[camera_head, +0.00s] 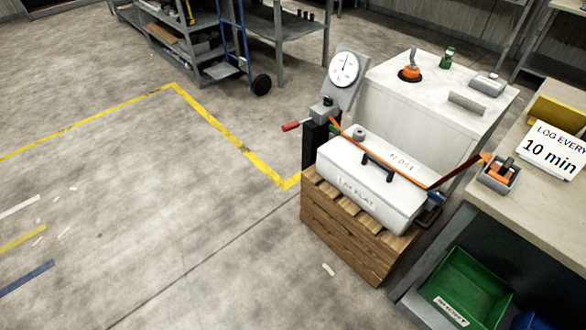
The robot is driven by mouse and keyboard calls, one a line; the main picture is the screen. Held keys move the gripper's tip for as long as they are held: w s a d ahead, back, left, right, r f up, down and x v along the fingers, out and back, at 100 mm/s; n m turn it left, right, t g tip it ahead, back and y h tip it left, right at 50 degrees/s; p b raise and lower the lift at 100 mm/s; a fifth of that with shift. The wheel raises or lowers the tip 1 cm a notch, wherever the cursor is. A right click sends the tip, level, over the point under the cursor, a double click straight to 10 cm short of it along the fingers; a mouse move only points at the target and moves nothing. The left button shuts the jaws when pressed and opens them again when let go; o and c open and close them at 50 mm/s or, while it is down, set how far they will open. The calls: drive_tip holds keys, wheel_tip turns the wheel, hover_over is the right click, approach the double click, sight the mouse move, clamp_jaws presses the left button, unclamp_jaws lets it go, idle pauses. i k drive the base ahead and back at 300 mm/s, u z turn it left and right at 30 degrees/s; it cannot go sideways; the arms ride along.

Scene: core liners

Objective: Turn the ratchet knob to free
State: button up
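An orange strap (400,171) runs across a white lidded case (372,195) that lies on a wooden crate. An orange part with a dark upright piece (502,171) sits in this housing and looks like the ratchet knob. Its markings and setting are too small to read. I cannot tell for sure which is the ratchet knob. My gripper is not in view.
The wooden crate (345,230) stands beside the bench (540,205). A dial gauge (344,69) on a post with a red handle (291,126) stands behind the case. The white cabinet (435,95) is behind. A green bin (465,285) sits under the bench. The left floor is mostly clear.

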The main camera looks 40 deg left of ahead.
sight(328, 101)
drive_tip(key=u, duration=0.75)
drive_tip(key=k, duration=1)
drive_tip(key=u, duration=0.4)
drive_tip(key=i, duration=1)
drive_tip(key=u, duration=0.5)
drive_tip(key=i, duration=0.6)
drive_tip(key=u, duration=0.4)
